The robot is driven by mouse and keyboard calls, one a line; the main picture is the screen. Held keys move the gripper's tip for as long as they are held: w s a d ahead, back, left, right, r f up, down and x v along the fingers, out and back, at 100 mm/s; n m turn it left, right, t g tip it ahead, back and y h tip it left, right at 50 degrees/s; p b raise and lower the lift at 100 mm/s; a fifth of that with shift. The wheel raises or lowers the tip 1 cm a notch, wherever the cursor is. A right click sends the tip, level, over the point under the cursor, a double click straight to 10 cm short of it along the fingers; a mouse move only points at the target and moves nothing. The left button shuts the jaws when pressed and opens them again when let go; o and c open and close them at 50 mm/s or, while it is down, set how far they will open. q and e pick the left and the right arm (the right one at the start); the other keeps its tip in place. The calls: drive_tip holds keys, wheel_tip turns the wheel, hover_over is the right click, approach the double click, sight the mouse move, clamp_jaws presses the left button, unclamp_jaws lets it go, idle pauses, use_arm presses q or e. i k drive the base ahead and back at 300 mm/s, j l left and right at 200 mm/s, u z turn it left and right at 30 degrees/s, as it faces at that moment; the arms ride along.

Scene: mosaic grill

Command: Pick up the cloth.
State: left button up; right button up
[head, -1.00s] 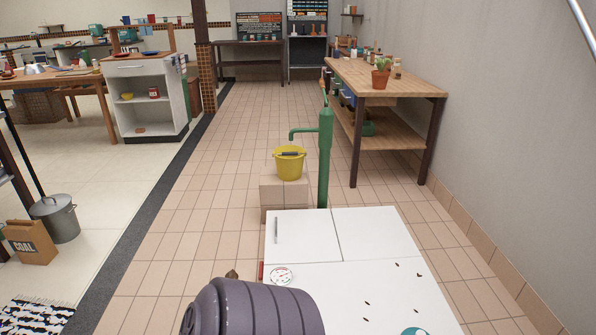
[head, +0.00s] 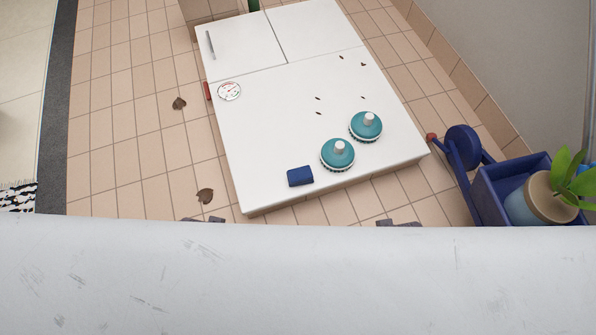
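A small dark blue cloth (head: 300,176), folded or rolled, lies near the front edge of the low white surface (head: 280,110). It sits left of two teal round brushes with pale knobs, the nearer brush (head: 338,154) and the farther brush (head: 366,126). Nothing touches the cloth. Two small dark parts, perhaps the tips of my grippers, peek over a pale edge on the left (head: 203,220) and on the right (head: 400,223). Both are well apart from the cloth, and their fingers are hidden.
A scuffed white surface fills the bottom of the view and hides what lies below. A blue cart (head: 490,195) with a potted plant (head: 545,195) stands at the right. A round dial (head: 229,91) and dark specks lie on the white top. Brown leaves (head: 179,103) lie on the tiled floor.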

sight(299, 176)
drive_tip(key=z, duration=1.65)
drive_tip(key=k+j+z, duration=0.1)
drive_tip(key=k, duration=0.25)
drive_tip(key=k+j+z, duration=0.15)
drive_tip(key=k, duration=0.25)
drive_tip(key=k+j+u, duration=0.15)
drive_tip(key=u, duration=1.05)
